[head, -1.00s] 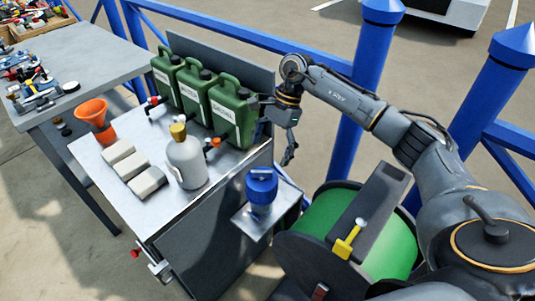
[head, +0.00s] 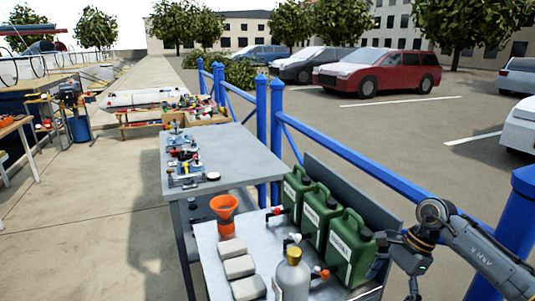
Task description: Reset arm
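My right arm comes in from the right in the head view. Its gripper (head: 413,287) hangs down at the lower right, beside the nearest green jerrycan and partly cut off by the bottom edge. I see nothing held in it, but its fingers are too small and cropped to tell open from shut. My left arm and gripper are not in view.
Three green jerrycans (head: 350,245), an orange funnel (head: 224,212), pale blocks (head: 240,267) and a grey bottle (head: 292,277) stand on a metal cart. A grey table (head: 240,152) with tools adjoins it. Blue railing (head: 385,188) runs behind. Open paving (head: 90,240) lies left.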

